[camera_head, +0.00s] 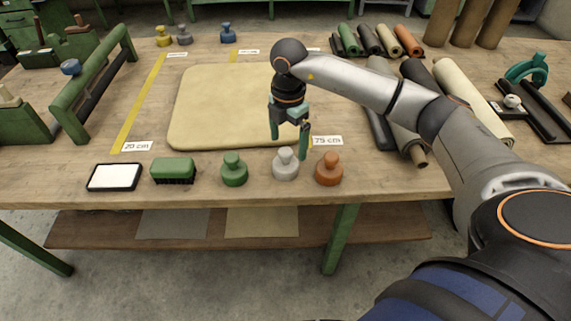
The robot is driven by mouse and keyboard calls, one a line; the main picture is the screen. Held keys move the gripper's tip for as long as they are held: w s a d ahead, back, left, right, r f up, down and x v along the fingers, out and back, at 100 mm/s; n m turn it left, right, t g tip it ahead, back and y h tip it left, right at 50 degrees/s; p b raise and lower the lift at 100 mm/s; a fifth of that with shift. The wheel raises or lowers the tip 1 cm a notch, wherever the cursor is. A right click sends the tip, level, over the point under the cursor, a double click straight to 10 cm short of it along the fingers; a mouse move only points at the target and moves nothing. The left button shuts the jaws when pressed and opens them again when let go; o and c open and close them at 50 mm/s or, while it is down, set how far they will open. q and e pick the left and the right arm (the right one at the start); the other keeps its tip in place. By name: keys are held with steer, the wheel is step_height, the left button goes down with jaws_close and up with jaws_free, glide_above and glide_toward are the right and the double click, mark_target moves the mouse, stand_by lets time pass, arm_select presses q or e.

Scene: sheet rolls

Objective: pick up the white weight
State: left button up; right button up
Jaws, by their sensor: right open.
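The white weight (285,165) stands upright near the front edge of the wooden table, with a round base and a knob on top. It is between the green weight (234,170) and the orange weight (329,170). My right gripper (289,146) is open and points down, just above and behind the white weight in the picture. Its fingers show on both sides, one to the upper left of the knob and one to the right. I cannot tell whether a finger touches the weight. My left gripper is not in view.
A green brush (173,170) and a white-faced tablet (115,177) lie left of the weights. A tan sheet (215,105) lies behind. Rolls (465,95) lie at the right, partly behind my arm. The table's front edge (150,202) is close to the weights.

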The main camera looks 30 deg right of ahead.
mark_target(285, 160)
steer(key=f, duration=0.4)
steer(key=a+f, duration=0.1)
steer(key=f, duration=0.1)
steer(key=shift+s+f, duration=0.1)
steer(key=shift+f, duration=0.15)
jaws_close()
steer(key=shift+r, duration=0.15)
stand_by(0.7)
